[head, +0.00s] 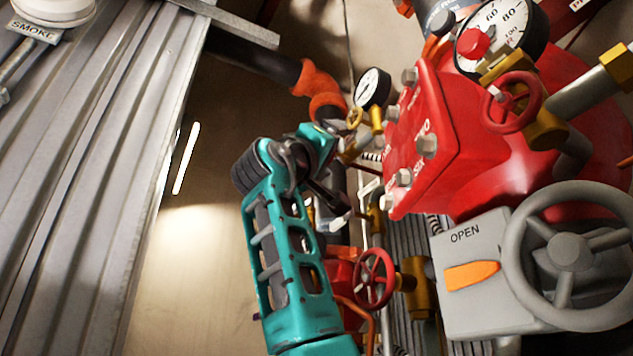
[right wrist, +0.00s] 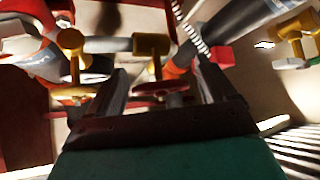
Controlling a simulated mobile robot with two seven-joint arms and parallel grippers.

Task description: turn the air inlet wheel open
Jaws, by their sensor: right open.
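I see no readable label marking the air inlet wheel. My right gripper (head: 338,208) is above and left of the lower red wheel, fingers pointing down and right. In the right wrist view its two fingers (right wrist: 163,84) are apart, with a brass valve (right wrist: 151,46) and a dark reddish wheel seen between them; contact cannot be told. My left gripper is not in view.
A large grey wheel (head: 575,254) sits beside a box marked OPEN (head: 465,236) with an orange pointer. A red valve body (head: 450,140), gauges (head: 373,88) and pipes crowd the right side. A corrugated metal wall (head: 80,150) stands left; bare floor lies between.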

